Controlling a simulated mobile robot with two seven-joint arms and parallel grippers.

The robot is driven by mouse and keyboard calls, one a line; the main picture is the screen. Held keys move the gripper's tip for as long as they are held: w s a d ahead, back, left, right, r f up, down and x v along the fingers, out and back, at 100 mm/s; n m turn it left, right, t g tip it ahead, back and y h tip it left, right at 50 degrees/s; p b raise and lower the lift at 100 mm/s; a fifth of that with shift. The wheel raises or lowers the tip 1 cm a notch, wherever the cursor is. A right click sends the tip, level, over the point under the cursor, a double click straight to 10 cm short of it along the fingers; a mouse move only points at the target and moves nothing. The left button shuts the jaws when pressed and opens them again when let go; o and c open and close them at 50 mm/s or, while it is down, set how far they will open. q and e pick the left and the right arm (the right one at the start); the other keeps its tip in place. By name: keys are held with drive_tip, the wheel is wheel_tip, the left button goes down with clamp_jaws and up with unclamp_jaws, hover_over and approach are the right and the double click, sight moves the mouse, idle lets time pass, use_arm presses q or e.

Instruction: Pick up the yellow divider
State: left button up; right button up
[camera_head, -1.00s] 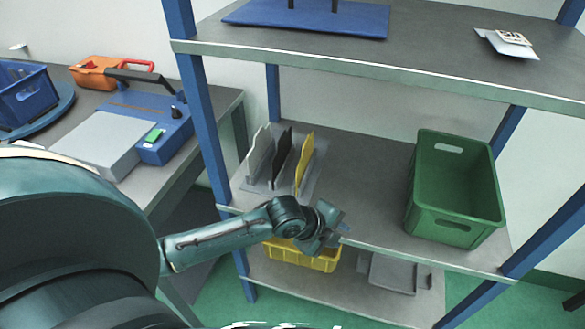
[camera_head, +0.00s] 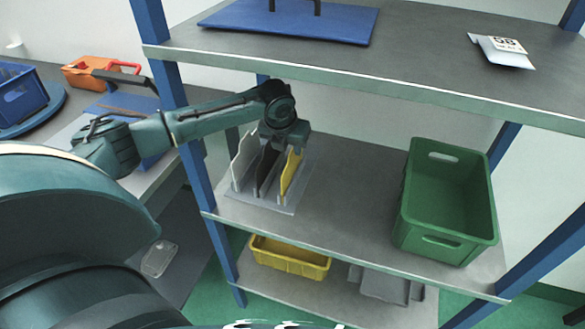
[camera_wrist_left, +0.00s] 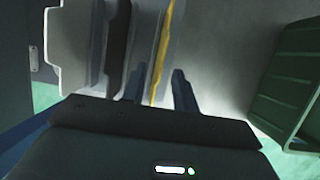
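The yellow divider (camera_head: 291,174) stands upright as the rightmost of three dividers in a grey rack (camera_head: 270,204) on the middle shelf. A black divider (camera_head: 266,170) and a light grey divider (camera_head: 243,160) stand to its left. My left gripper (camera_head: 288,148) is above the rack at the yellow divider's top, hiding part of it. In the left wrist view the yellow divider (camera_wrist_left: 165,45) runs between the two dark fingers (camera_wrist_left: 160,88), which are apart. I cannot tell whether either finger touches it. My right gripper is not in view.
A green crate (camera_head: 446,243) stands at the right of the middle shelf (camera_head: 340,215), with bare shelf between. The upper shelf's front edge (camera_head: 350,78) runs close above my left wrist. A yellow bin (camera_head: 290,262) sits on the lower shelf.

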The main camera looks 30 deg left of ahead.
sight(292, 156)
use_arm(q)
drive_tip(key=x, duration=0.6)
drive_tip(key=shift+w+f, duration=0.15)
drive_tip(key=shift+f, duration=0.05)
drive_tip(key=shift+c, duration=0.4)
clamp_jaws()
